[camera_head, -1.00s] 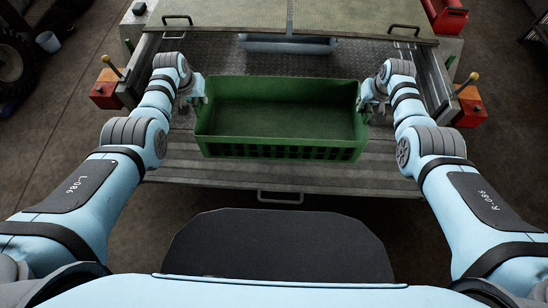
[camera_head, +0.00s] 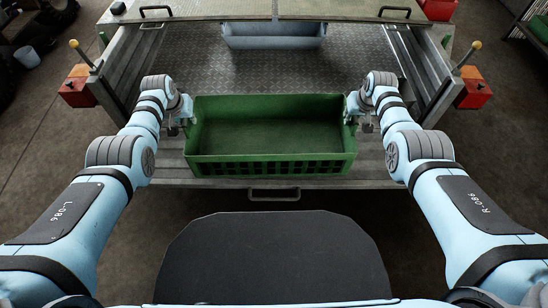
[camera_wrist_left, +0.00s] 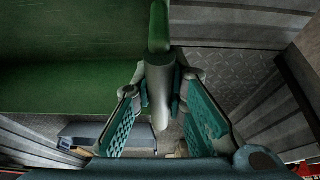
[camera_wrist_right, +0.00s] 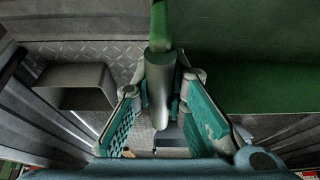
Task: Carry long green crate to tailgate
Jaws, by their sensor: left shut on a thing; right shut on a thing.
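The long green crate (camera_head: 270,168) is level and empty, lengthwise across the head view. It is over the grey tailgate (camera_head: 372,172); I cannot tell whether its base touches. My left gripper (camera_head: 185,114) is shut on its left end. My right gripper (camera_head: 352,114) is shut on its right end. In the left wrist view, the left fingers (camera_wrist_left: 160,105) close around a grey grip piece in line with the green rim. The right wrist view shows the right fingers (camera_wrist_right: 160,105) in the same hold. The crate hides the middle of the tailgate.
Behind the crate lies a clear checker-plate bed (camera_head: 260,72). A pale blue trough (camera_head: 273,36) stands at its far end. Side walls flank the bed, with red boxes with yellow-knobbed levers at left (camera_head: 78,88) and right (camera_head: 474,90). A handle (camera_head: 274,195) sticks out from the tailgate's near edge.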

